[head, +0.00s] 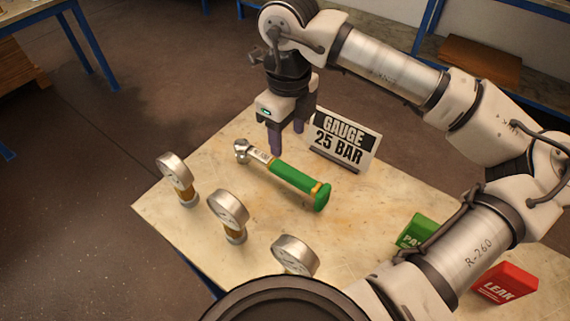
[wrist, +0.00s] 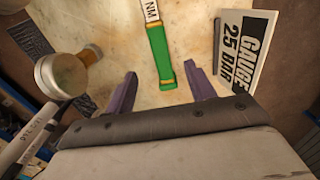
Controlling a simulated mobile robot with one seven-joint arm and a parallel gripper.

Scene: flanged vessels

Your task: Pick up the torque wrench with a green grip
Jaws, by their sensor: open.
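The torque wrench with a green grip (head: 293,178) lies on the tabletop, its metal head to the left and its grip end to the right. In the wrist view its green grip (wrist: 160,52) points down the picture, its end between my fingertips as seen from there; the head is out of frame. My gripper (head: 287,143) is open and empty, fingers pointing down, above the table and behind the wrench in the head view. The two purple fingers of my gripper (wrist: 160,76) also show spread in the wrist view, apart from the grip.
A "GAUGE 25 BAR" sign (head: 342,142) stands close to the right of my gripper. Three gauges (head: 175,178) (head: 229,212) (head: 295,254) stand along the left and front. A green block (head: 415,232) and a red "LEAK" block (head: 505,283) are at the right. Bare tabletop (head: 265,225) surrounds the wrench.

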